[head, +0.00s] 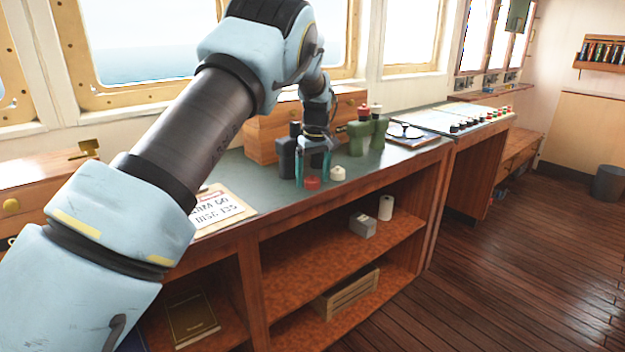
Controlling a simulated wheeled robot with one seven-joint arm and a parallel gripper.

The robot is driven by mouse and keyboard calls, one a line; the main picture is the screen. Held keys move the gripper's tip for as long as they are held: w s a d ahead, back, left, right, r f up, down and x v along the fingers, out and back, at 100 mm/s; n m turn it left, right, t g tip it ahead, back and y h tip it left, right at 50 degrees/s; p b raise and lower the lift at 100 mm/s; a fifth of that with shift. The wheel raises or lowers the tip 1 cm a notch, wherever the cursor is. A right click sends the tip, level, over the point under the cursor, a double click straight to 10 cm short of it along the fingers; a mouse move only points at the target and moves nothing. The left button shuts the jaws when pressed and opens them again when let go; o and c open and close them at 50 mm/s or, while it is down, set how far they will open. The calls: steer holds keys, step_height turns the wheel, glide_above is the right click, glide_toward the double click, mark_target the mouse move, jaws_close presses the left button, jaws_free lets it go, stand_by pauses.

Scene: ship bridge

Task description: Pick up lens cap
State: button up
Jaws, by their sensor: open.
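A small round red piece (311,183), which looks like a lens cap, lies on the grey-green top of the wooden counter (240,172). A small cream piece (338,174) with a knob-like top sits just right of it; I cannot tell for sure which one is the lens cap. My gripper (312,180) points down over the counter, its teal fingers open and apart. The red piece shows between the fingertips in the picture. I see no grip on it, and I cannot tell the exact height of the fingertips.
Dark binoculars (287,158) stand close behind and left of my gripper. Green binoculars (358,139) stand behind to the right. A wooden box (262,136) is at the back. A lettered clipboard (222,208) lies at the left, and another board (403,133) at the right.

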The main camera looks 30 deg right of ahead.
steer(key=shift+f, duration=0.1)
steer(key=shift+c, duration=0.2)
steer(key=c, duration=1.4)
